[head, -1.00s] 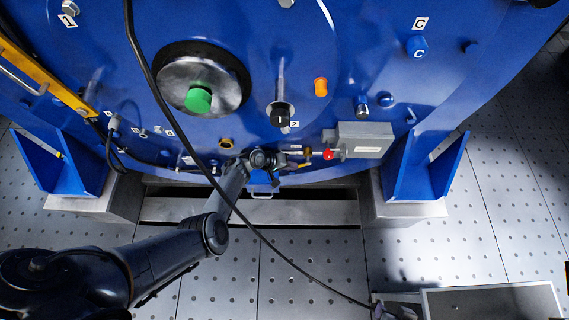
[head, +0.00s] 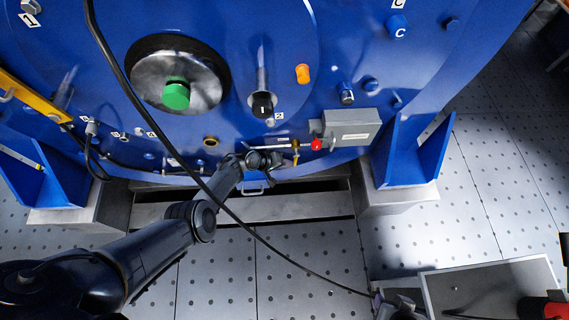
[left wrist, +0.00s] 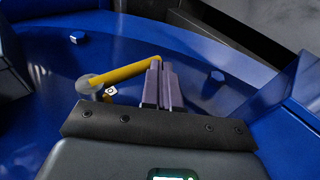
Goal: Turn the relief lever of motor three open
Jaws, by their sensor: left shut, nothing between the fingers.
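In the left wrist view a yellow lever (left wrist: 128,72) runs out from a grey round pivot (left wrist: 89,84) on the blue housing, its free end up and to the right. My left gripper (left wrist: 158,68) is shut and empty, its fingertips right at the lever's free end. I cannot tell whether they touch it. In the head view my left gripper (head: 270,160) is at the lower edge of the blue motor housing (head: 330,40), left of a small yellow-brass lever (head: 296,152). I cannot read a motor number three here.
A grey box (head: 352,126) and a red knob (head: 316,144) sit right of the gripper. A black cable (head: 250,228) hangs across the view, in front of my arm. Blue brackets (head: 405,155) stand at both sides. A grey tray (head: 470,275) is at the lower right.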

